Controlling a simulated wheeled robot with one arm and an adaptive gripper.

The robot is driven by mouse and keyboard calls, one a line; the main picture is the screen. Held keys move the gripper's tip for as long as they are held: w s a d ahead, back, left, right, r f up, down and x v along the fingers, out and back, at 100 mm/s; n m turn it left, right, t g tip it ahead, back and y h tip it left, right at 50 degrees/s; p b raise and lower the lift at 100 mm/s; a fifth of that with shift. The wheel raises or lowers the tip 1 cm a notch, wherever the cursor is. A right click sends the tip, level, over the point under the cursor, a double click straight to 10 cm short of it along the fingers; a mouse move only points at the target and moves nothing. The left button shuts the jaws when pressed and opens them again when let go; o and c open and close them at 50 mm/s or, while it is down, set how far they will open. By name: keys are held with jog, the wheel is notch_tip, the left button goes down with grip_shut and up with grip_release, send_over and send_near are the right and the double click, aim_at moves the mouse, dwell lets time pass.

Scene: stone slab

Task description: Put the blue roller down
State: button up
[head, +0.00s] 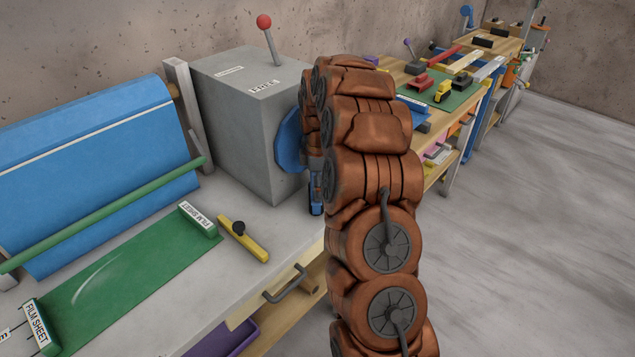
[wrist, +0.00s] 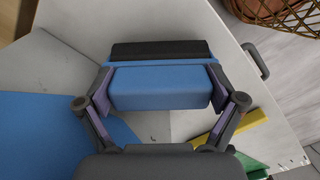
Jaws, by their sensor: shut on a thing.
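The blue roller (wrist: 160,88) shows in the wrist view as a blue block with a black part along its far side and a blue band between them. My gripper (wrist: 160,82) is shut on it, one finger at each end. In the head view my arm hides most of the gripper. A small blue piece of the held roller (head: 316,195) shows beside the arm, near the right side of the grey box. The grey bench top (head: 265,220) lies below. I cannot tell from these views whether the roller touches it.
A grey box (head: 235,110) with a red-knobbed lever and blue disc (head: 291,140) stands close by. A yellow bar (head: 243,240) and green film sheet (head: 130,280) lie on the bench. A big blue roll (head: 90,160) is at left. Free bench top shows near the yellow bar.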

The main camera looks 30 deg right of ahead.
jog(key=shift+f, duration=0.15)
jog(key=o, duration=1.1)
notch_tip(320, 180, up, 12)
jog(key=b, duration=0.3)
jog(key=shift+r, duration=0.2)
jog(key=shift+a, duration=0.15)
